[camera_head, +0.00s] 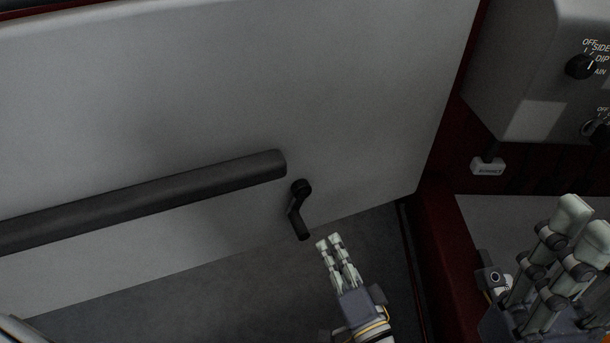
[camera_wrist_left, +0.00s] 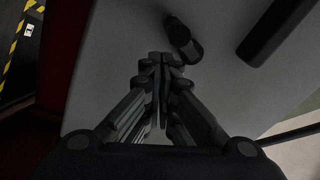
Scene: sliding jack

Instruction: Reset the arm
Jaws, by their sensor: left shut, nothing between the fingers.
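My left gripper (camera_head: 330,241) is shut and empty, at the lower middle of the head view. Its fingertips are close below and to the right of the black crank handle (camera_head: 299,210) on the grey door panel (camera_head: 190,90), apart from it. In the left wrist view the closed fingertips (camera_wrist_left: 161,58) point toward the crank (camera_wrist_left: 183,40), which hangs just beyond them. My right gripper (camera_head: 584,222) is at the lower right of the head view, near and large. Its fingers are seen side by side, and I cannot tell whether they are shut.
A long dark bar (camera_head: 150,200) runs along the panel left of the crank. A grey box (camera_head: 540,75) with black knobs stands at the upper right, with a small white label (camera_head: 488,167) below it. A dark red frame (camera_head: 440,240) borders the panel's right side.

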